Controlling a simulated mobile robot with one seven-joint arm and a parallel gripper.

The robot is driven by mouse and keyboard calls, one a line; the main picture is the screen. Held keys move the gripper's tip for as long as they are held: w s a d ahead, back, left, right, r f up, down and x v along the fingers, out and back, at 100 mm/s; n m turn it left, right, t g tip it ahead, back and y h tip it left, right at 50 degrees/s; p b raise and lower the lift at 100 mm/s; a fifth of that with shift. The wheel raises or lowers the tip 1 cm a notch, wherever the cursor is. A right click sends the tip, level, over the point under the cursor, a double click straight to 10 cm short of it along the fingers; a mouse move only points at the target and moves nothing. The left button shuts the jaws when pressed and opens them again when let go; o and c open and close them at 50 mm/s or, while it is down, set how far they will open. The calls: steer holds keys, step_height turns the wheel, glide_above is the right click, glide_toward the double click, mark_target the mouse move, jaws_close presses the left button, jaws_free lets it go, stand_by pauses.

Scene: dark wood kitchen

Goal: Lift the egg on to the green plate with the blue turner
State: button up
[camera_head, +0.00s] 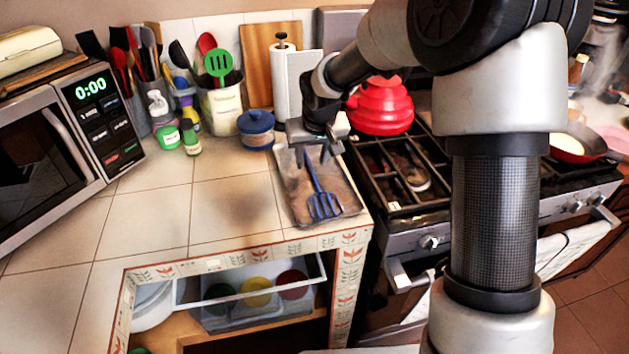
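The blue turner (322,204) lies on a worn metal tray (345,196) on the tiled counter, its slotted head toward the front edge and its handle pointing back. My gripper (314,154) is over the handle end, with its dark fingers apart and pointing down. I cannot tell whether it touches the handle. A red pan (587,156) on the far right of the stove holds something pale and yellowish, possibly the egg (569,142). I cannot make out the green plate for certain.
A red kettle (381,108) stands on the stove behind my arm. A blue pot (256,130), paper towel roll (291,85) and utensil crock (221,108) stand behind the tray. A microwave (45,140) is at left. The counter's middle is clear.

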mark_target(312, 169)
steer(key=shift+x, duration=0.85)
steer(key=shift+c, duration=0.4)
jaws_close()
steer(key=shift+r, duration=0.15)
step_height(312, 169, up, 10)
steer(key=p, duration=0.1)
steer(key=shift+p, duration=0.3)
